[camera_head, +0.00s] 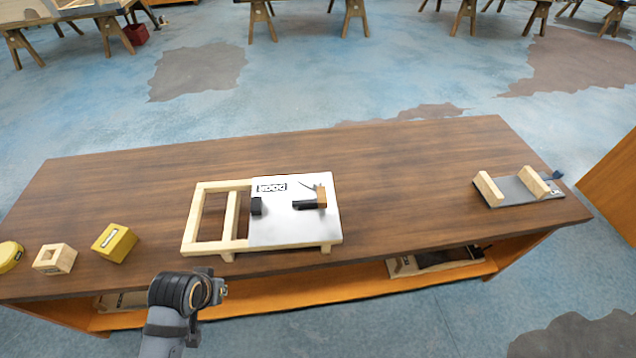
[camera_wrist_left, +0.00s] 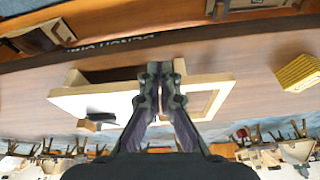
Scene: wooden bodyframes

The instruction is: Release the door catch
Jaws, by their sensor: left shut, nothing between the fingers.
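A light wooden frame (camera_head: 190,222) lies on the bench with a silver door panel (camera_head: 275,232) labelled "DOOR" on its right part. A black block (camera_head: 256,206) sits at the panel's left edge. A black bar (camera_head: 306,205) with an orange-brown wooden block (camera_head: 321,195) sits at its right; I cannot tell which piece is the catch. My left gripper (camera_head: 219,290) is shut and empty, in front of the bench and apart from the frame. In the left wrist view its fingers (camera_wrist_left: 161,72) cover part of the frame (camera_wrist_left: 215,92) and panel (camera_wrist_left: 85,103). My right gripper is out of view.
A yellow box (camera_head: 114,242), a hollow wooden block (camera_head: 55,258) and a yellow round piece (camera_head: 10,255) stand at the bench's left. A grey plate (camera_head: 515,191) with two wooden blocks lies at the right. The bench top (camera_head: 400,170) between is clear.

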